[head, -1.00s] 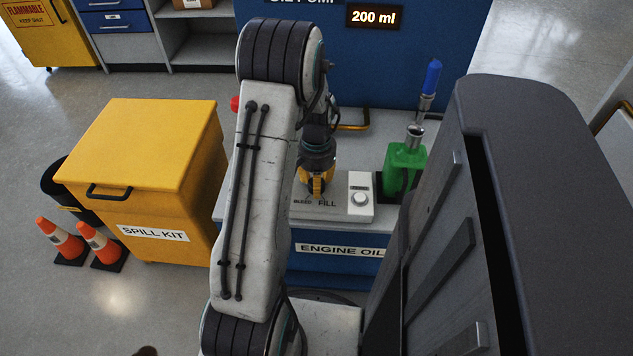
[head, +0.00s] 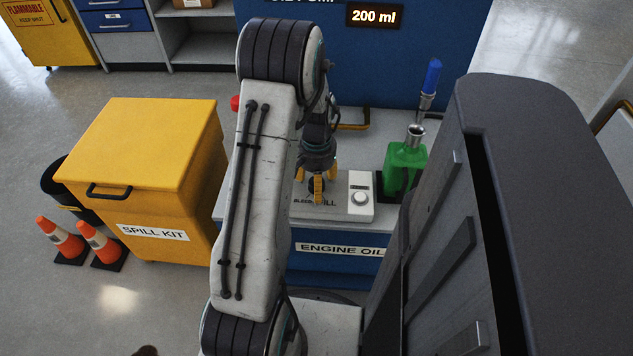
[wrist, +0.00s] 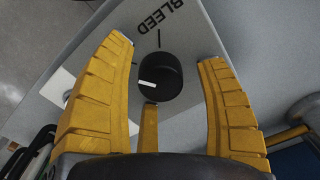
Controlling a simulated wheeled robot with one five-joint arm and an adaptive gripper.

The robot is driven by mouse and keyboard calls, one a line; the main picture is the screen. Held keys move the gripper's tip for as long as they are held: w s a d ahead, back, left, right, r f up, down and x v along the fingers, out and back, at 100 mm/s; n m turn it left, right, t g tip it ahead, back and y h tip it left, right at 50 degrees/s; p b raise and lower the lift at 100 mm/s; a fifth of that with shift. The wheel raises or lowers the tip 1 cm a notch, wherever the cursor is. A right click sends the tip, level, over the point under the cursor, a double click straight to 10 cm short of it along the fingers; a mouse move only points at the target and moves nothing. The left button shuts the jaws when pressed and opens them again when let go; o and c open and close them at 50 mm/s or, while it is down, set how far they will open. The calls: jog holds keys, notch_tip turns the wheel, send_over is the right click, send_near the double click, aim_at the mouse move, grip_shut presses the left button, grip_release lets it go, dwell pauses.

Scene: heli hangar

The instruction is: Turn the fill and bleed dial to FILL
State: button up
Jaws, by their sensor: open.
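The fill and bleed dial (wrist: 160,77) is a round black knob in the wrist view. A white mark on it points left. The printed word BLEED (wrist: 164,18) and a short black tick lie above it in that view. The FILL label (head: 329,202) shows partly in the head view. My gripper (wrist: 165,50) is open, with yellow fingers either side of the dial and a third finger below it. The side fingers stand apart from the knob. In the head view my gripper (head: 317,190) hangs over the panel and largely hides the dial.
A white box with a round knob (head: 360,197) stands just right of the gripper. A green can (head: 404,168) with a funnel and blue-topped bottle is farther right. The blue ENGINE OIL cabinet (head: 310,270) is in front. A yellow spill kit bin (head: 150,150) stands left.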

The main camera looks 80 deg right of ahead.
notch_tip(320, 180, up, 12)
dwell(0.8)
dwell(0.7)
